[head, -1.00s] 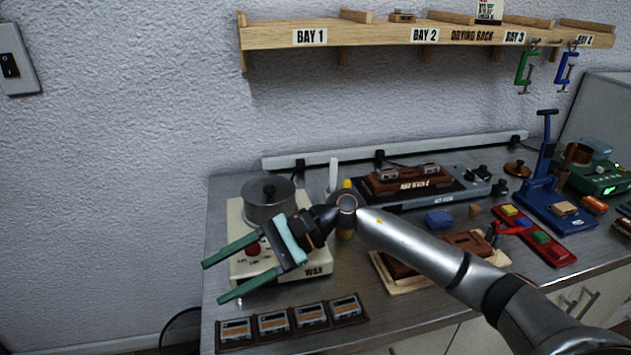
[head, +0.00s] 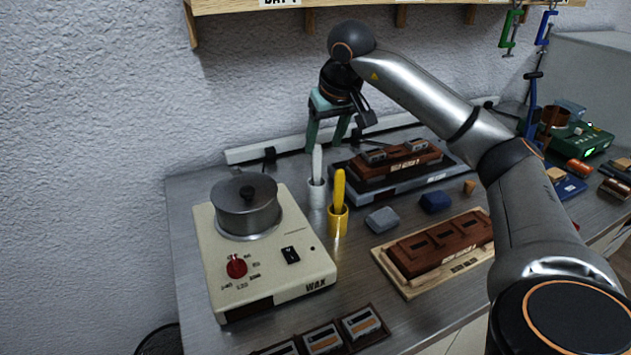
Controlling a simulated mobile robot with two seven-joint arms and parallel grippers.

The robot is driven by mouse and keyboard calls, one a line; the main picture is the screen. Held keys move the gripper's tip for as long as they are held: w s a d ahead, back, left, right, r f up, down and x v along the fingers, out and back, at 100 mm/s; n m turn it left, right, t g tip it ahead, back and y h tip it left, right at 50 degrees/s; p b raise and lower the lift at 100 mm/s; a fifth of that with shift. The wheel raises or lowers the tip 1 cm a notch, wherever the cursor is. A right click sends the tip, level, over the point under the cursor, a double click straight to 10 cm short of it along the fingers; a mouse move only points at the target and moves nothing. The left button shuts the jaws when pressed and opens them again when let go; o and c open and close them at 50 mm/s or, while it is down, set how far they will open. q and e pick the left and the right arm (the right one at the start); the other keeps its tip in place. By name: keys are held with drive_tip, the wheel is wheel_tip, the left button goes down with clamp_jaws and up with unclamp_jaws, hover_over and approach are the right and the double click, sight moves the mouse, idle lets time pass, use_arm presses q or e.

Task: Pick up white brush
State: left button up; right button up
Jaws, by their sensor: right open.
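The white brush (head: 317,163) stands upright in a white cup (head: 317,194) on the workbench, right of the wax heater; only its handle shows above the rim. My right gripper (head: 325,146) is open and points down. Its green fingers are at the height of the handle's top, and in the picture one lies left of the handle and one right. I cannot tell whether they touch it or are behind it. My left gripper is not in view.
A yellow brush (head: 339,187) in a yellow cup (head: 337,219) stands close by. The wax heater (head: 217,270) with its pot (head: 246,205) is to the left. Grey (head: 382,220) and blue (head: 435,202) blocks, a wooden mould (head: 440,247) and a dark stacked unit (head: 395,170) lie to the right.

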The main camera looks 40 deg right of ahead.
sight(318, 159)
drive_tip(key=shift+x, duration=1)
drive_tip(key=x, duration=0.4)
drive_tip(key=shift+a+f, duration=0.2)
drive_tip(key=shift+a, duration=0.15)
drive_tip(key=shift+w+d+f, duration=0.1)
drive_tip(key=shift+w+f, duration=0.1)
drive_tip(key=shift+f, duration=0.3)
drive_tip(key=shift+c, duration=0.3)
clamp_jaws()
